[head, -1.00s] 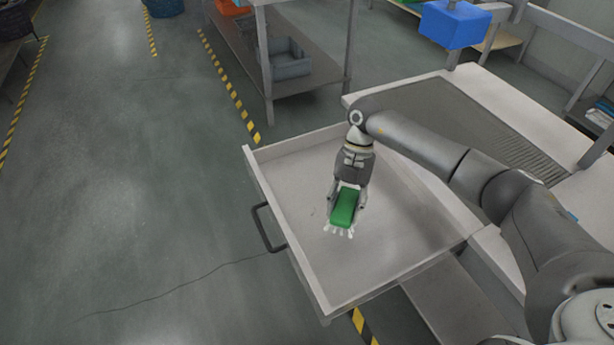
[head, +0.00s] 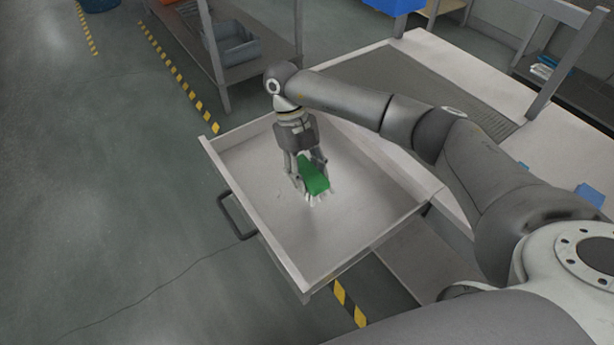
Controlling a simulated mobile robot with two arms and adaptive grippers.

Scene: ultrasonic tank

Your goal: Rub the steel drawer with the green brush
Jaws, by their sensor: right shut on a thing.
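The steel drawer (head: 345,230) is pulled open from the grey workbench, with its dark handle (head: 236,217) on the left side. My right gripper (head: 309,178) reaches down inside the drawer and is shut on the green brush (head: 314,175). The brush's white bristles (head: 316,198) point down at the drawer floor and appear to touch it, near the middle. Light marks show on the floor beside the brush. My left gripper is not in view.
The workbench top (head: 480,85) with a ribbed panel lies behind the drawer. A shelf rack (head: 235,60) with a grey bin (head: 232,45) stands at the back. Yellow-black tape (head: 348,302) marks the floor. Open floor lies to the left.

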